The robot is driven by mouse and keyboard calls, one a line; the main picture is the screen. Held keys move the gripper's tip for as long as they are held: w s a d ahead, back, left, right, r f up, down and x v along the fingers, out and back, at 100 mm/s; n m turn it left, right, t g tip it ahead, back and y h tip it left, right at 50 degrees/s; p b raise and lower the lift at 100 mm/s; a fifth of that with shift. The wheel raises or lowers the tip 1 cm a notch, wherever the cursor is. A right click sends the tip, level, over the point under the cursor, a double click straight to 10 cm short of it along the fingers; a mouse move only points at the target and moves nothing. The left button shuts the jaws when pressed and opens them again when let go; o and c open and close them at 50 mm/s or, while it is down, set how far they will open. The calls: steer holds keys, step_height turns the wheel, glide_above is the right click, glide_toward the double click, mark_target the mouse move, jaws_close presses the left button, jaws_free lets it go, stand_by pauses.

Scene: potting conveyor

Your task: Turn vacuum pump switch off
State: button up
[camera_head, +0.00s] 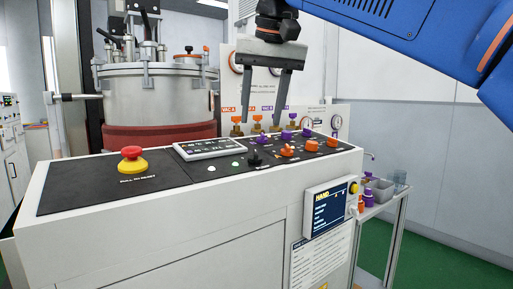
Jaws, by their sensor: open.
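My gripper (264,115) is open and empty, pointing down above the back edge of the control panel (80,188). Its two dark fingers are apart, over the panel's right half. Below it on the panel are a black switch (254,158), several orange knobs, one of them nearest the front (287,151), and purple knobs along the back, one of them at the middle (286,135). The labels beside them are too small to read, so I cannot tell which is the vacuum pump switch or how it is set.
A red and yellow emergency button (132,160) and a tilted display (208,149) sit on the panel's left and middle. A steel vessel (160,95) stands behind. A screen (327,208) is on the console front. A side table (385,207) stands right.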

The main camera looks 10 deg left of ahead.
mark_target(256, 152)
steer(key=x, duration=0.9)
steer(key=shift+w+f, duration=0.1)
steer(key=shift+f, duration=0.25)
steer(key=c, duration=1.1)
steer(key=shift+o, duration=0.2)
steer(key=shift+n, duration=0.3)
steer(key=n+g+y, duration=0.1)
steer(key=n, duration=0.4)
steer(key=shift+w+d+n, duration=0.1)
steer(key=shift+n, duration=0.2)
steer(key=n+g, duration=0.1)
steer(key=n, duration=0.4)
steer(key=shift+w+n+y, duration=0.1)
steer(key=shift+n+y, duration=0.2)
steer(key=shift+y, duration=0.1)
